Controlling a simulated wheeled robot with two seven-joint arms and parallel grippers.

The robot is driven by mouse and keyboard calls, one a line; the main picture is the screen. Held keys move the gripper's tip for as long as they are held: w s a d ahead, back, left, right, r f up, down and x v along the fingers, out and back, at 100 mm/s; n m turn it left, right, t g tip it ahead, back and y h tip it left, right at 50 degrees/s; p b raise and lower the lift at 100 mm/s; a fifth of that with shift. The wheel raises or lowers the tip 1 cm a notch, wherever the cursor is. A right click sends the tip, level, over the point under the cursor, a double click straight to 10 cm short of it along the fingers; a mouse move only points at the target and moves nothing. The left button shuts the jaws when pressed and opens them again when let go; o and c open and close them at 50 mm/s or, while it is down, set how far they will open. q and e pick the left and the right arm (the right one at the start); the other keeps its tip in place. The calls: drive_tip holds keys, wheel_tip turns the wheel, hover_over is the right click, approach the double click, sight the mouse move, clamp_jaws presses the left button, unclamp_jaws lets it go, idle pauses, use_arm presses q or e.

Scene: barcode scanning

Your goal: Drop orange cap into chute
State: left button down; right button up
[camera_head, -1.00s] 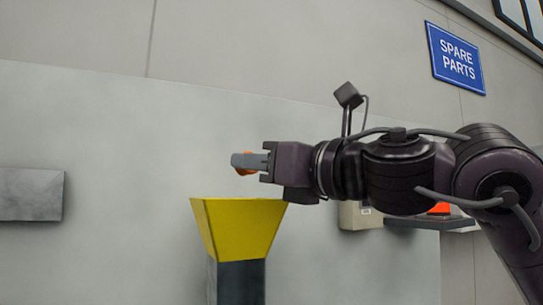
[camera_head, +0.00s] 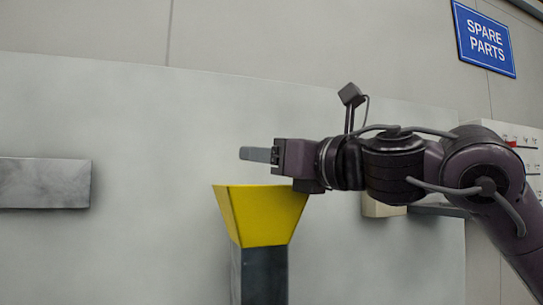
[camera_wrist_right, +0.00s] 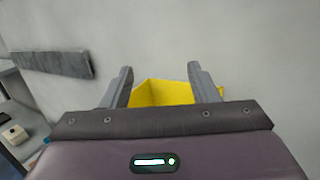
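My right gripper (camera_head: 258,155) is level above the yellow chute (camera_head: 262,217), a funnel on a dark post. In the right wrist view the gripper (camera_wrist_right: 162,82) is open, its two grey fingers apart with nothing between them. The yellow chute (camera_wrist_right: 162,93) shows beyond and between the fingers. The orange cap is not visible in either current view; the inside of the chute is hidden from the head camera. My left gripper is not in view.
A grey ledge (camera_head: 44,183) sticks out of the wall on the left. A beige box (camera_head: 382,206) and a dark shelf are partly behind my right arm. A blue "SPARE PARTS" sign (camera_head: 484,39) hangs at the upper right. Space left of the chute is clear.

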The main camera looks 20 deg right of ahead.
drive_tip(key=b+v, duration=0.4)
drive_tip(key=v, duration=0.4)
drive_tip(key=shift+w, duration=0.1)
drive_tip(key=shift+f, duration=0.1)
idle(0.6)
